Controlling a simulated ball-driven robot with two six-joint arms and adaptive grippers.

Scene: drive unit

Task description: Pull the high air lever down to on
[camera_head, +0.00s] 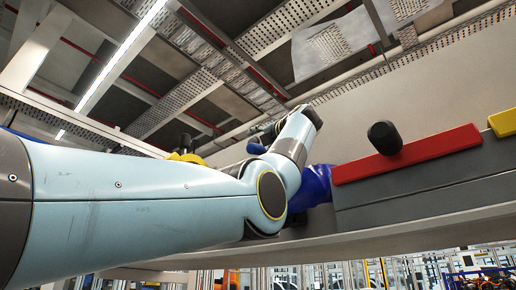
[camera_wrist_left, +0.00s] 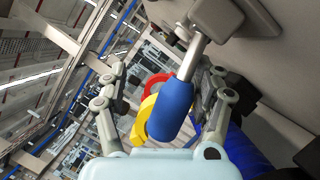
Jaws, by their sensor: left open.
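The lever shows in the left wrist view as a metal rod with a blue grip (camera_wrist_left: 170,110), coming from a grey rounded mount (camera_wrist_left: 236,16). My left gripper (camera_wrist_left: 160,78) is open, with one finger on each side of the blue grip in the picture. The grip appears closer to the right-hand finger; I cannot tell whether they touch. In the head view my left gripper (camera_head: 264,129) is small and partly hidden behind my wrist. A small blue piece beside it may be the grip. My right gripper is not in view.
A grey ledge (camera_head: 420,197) carries a red plate (camera_head: 410,153), a black knob (camera_head: 384,137) and a yellow block (camera_head: 503,122) at the right. A dark blue part (camera_head: 318,186) sits beside my wrist. Yellow (camera_wrist_left: 144,118) and red (camera_wrist_left: 157,80) curved parts show behind the grip.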

